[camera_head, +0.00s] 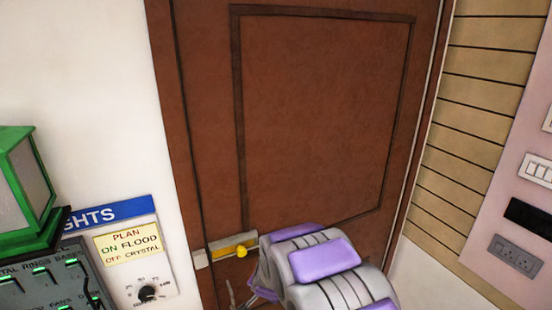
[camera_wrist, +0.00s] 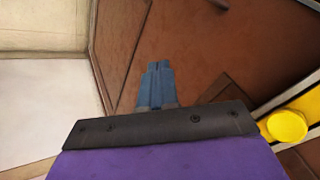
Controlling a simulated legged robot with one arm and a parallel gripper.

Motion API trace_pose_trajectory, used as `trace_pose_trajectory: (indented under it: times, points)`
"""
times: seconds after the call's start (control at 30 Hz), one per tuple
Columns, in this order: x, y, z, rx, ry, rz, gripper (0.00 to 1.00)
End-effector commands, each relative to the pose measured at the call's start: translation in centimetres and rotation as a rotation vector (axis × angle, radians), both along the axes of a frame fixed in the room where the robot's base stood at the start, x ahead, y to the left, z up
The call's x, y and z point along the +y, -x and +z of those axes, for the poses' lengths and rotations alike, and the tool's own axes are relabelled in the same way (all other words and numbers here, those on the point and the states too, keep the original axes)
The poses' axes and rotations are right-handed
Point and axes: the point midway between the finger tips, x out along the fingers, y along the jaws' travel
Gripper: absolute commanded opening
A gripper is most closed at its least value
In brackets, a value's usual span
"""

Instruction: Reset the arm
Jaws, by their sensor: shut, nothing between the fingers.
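My gripper (camera_wrist: 159,70) shows in the wrist view as two blue fingers lying together, with nothing between them. They point toward a brown door (camera_wrist: 195,45). In the head view my white and purple arm reaches up from the bottom edge, in front of the lower part of the door (camera_head: 320,110). The arm largely hides the gripper there. A yellow knob (camera_head: 242,251) on the door's latch plate is just left of my arm. The knob also shows at the right edge of the wrist view (camera_wrist: 287,125), beside the gripper's mount.
A control panel (camera_head: 40,285) with green switches and a green lantern (camera_head: 25,190) stand at the left. A dial plate (camera_head: 147,285) is below a blue sign (camera_head: 105,214). Wall switches (camera_head: 538,170) and a socket (camera_head: 515,252) are at the right.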

Motion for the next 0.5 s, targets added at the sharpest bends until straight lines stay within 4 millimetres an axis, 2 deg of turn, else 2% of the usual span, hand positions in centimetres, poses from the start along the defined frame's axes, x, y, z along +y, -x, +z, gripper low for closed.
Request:
trace_pose_trajectory:
  times: [0.27,0.5]
  points:
    - [-3.4,7.1,2.8,0.126,0.028,0.162,0.00]
    - [-7.4,15.1,4.4,0.247,0.073,0.299,0.00]
